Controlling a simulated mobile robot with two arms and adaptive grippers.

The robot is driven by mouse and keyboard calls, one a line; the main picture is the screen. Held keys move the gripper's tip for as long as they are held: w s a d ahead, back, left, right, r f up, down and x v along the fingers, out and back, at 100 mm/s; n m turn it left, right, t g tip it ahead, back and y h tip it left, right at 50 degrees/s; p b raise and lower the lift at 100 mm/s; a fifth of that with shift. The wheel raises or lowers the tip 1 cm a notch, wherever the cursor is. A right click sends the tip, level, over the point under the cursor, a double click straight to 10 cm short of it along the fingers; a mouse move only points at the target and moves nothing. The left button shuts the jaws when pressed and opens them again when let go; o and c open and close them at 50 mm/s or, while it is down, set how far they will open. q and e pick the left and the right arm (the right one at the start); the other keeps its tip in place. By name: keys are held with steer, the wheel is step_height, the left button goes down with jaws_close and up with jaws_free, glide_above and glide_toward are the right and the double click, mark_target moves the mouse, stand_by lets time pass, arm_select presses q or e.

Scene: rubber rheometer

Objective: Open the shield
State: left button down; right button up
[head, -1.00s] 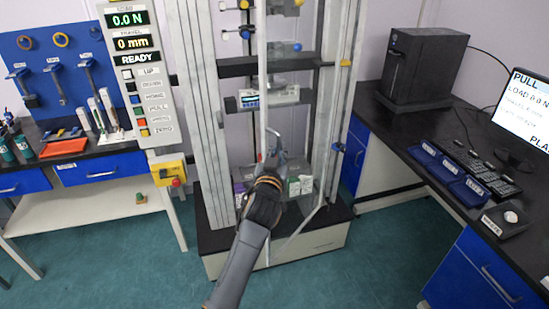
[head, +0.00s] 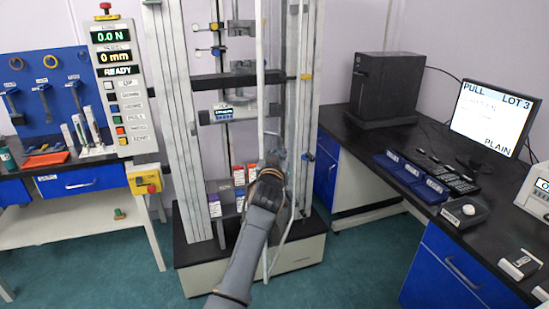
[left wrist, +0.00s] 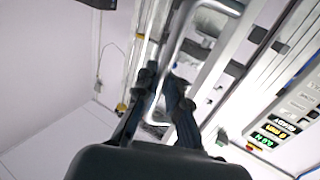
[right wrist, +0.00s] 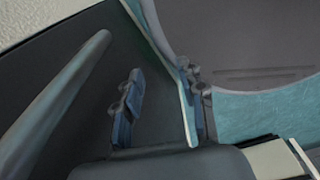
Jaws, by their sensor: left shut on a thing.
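The shield (head: 261,95) is a clear panel with a thin pale frame at the front of the tall test machine. It stands swung out at an angle from the machine's right side, partly open. My left gripper (head: 276,160) is at mid-height on the shield's free edge, shut on its handle, which the fingers mostly hide. In the left wrist view my left fingers (left wrist: 163,80) close around a bent metal bar, the handle (left wrist: 183,35). My right gripper (right wrist: 163,90) shows only in the right wrist view, fingers apart, with nothing clearly held.
Red and white boxes (head: 239,176) and other small boxes stand inside the machine on its dark base (head: 195,250). A control panel (head: 118,85) is at left. A black bench (head: 400,185) with a monitor (head: 493,118) is at right. Teal floor in front is clear.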

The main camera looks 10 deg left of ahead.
arm_select(q)
steer(key=shift+f, duration=0.45)
arm_select(e)
steer(key=shift+d, duration=0.1)
arm_select(q)
steer(key=c, duration=1.4)
jaws_free()
steer(key=shift+s+r, duration=0.15)
steer(key=shift+r, duration=0.25)
arm_select(e)
steer(key=shift+s+d, duration=0.2)
